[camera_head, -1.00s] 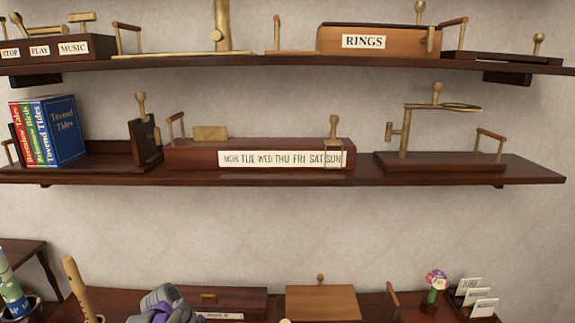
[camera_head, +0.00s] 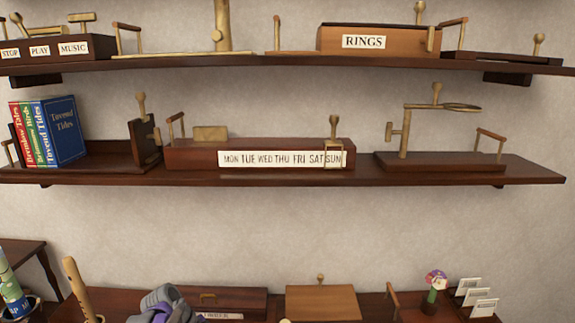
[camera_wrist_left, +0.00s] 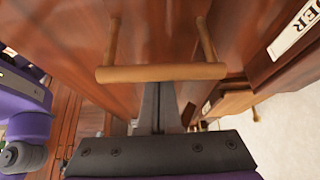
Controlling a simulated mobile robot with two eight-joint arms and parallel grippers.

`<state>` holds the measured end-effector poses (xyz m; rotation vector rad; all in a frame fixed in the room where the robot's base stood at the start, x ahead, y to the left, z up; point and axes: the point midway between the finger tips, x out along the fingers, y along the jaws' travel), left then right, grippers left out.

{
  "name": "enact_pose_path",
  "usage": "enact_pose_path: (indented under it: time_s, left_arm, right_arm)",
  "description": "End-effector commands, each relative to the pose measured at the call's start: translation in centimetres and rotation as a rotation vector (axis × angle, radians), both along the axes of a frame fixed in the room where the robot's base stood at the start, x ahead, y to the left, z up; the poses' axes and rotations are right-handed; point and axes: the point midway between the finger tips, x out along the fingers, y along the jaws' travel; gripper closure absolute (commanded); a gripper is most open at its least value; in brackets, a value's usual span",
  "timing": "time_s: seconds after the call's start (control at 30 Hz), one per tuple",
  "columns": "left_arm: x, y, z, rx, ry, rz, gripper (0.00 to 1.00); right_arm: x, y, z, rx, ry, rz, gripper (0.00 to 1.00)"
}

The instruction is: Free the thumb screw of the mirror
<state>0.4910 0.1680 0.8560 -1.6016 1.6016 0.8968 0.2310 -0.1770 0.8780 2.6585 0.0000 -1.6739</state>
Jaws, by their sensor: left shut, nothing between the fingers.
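On the right of the middle shelf, a brass post on a wooden base (camera_head: 440,163) carries a thin, tilted brass-rimmed oval (camera_head: 455,107). This looks like the mirror, though its face barely shows. A brass knob (camera_head: 389,132) at the post's left side looks like its thumb screw. Another knob (camera_head: 437,92) stands on top. My left gripper (camera_wrist_left: 157,95) is shut and empty in the left wrist view, its tips close to a wooden bar handle (camera_wrist_left: 160,72); contact is unclear. In the head view, my grey and purple left arm shows at the bottom, far below the mirror. My right gripper is not in view.
A weekday box (camera_head: 260,155) and books (camera_head: 60,130) share the middle shelf. Above is a shelf with a RINGS box (camera_head: 375,40). Below stand a wooden box (camera_head: 322,302), a flower ornament (camera_head: 436,282) and a card rack (camera_head: 478,308). Bare wall separates the levels.

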Motion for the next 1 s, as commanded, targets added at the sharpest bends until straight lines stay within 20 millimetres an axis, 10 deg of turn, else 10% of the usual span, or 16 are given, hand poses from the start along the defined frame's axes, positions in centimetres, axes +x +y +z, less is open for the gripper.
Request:
enact_pose_path:
  time_s: [1.0]
  left_arm:
    - [0.0, 0.0, -1.8, 0.000, 0.000, 0.000, 1.00]
  right_arm:
    - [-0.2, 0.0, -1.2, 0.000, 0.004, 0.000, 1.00]
